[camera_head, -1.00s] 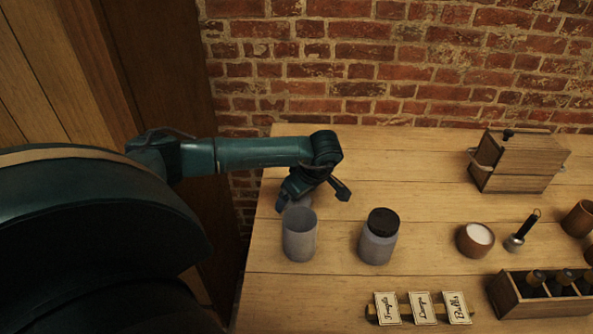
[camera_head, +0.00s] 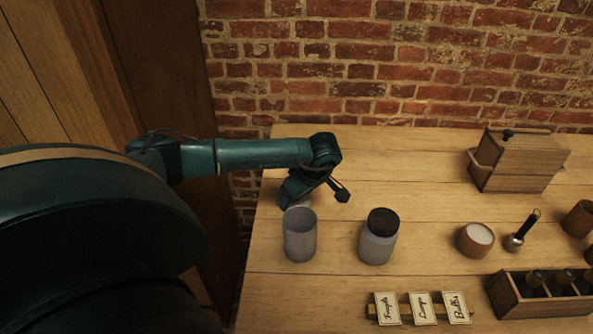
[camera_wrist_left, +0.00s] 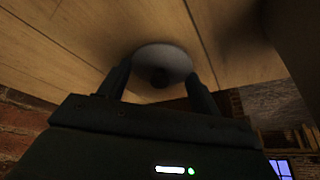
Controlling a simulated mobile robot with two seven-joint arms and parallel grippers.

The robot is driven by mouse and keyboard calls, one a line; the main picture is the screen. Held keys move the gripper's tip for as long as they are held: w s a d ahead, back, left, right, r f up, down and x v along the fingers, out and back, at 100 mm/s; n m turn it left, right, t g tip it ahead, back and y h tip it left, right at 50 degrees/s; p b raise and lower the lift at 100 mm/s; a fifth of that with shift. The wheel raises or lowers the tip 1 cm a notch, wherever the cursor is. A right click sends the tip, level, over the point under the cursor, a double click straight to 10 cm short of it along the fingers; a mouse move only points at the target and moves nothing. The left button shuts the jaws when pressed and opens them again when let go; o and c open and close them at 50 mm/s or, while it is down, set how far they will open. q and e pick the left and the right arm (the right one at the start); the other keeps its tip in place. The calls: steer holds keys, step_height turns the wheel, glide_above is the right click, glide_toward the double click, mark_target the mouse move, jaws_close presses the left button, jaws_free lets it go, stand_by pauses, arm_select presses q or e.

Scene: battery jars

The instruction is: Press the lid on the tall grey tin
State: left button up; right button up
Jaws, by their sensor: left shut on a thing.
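A tall grey tin (camera_head: 300,240) stands open-topped near the left end of the table. A second grey jar (camera_head: 378,246) with a dark cap (camera_head: 383,221) stands to its right. My left gripper (camera_head: 297,198) is low over the table just behind the open tin. In the left wrist view its two fingers (camera_wrist_left: 160,88) are shut on a round grey lid (camera_wrist_left: 165,57) with a dark middle. In the head view the lid is mostly hidden by the gripper and the tin's rim. My right gripper is not in view.
A wooden box (camera_head: 517,162) stands at the back right. A bowl of white stuff (camera_head: 477,240), a dark-handled tool (camera_head: 523,231) and a bottle crate (camera_head: 543,304) are at the right. Labelled cards (camera_head: 421,308) stand at the front. The table's middle is clear.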

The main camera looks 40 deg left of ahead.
arm_select(q)
steer(key=shift+r, duration=0.15)
step_height(320, 180, up, 10)
steer(key=shift+b, duration=0.3)
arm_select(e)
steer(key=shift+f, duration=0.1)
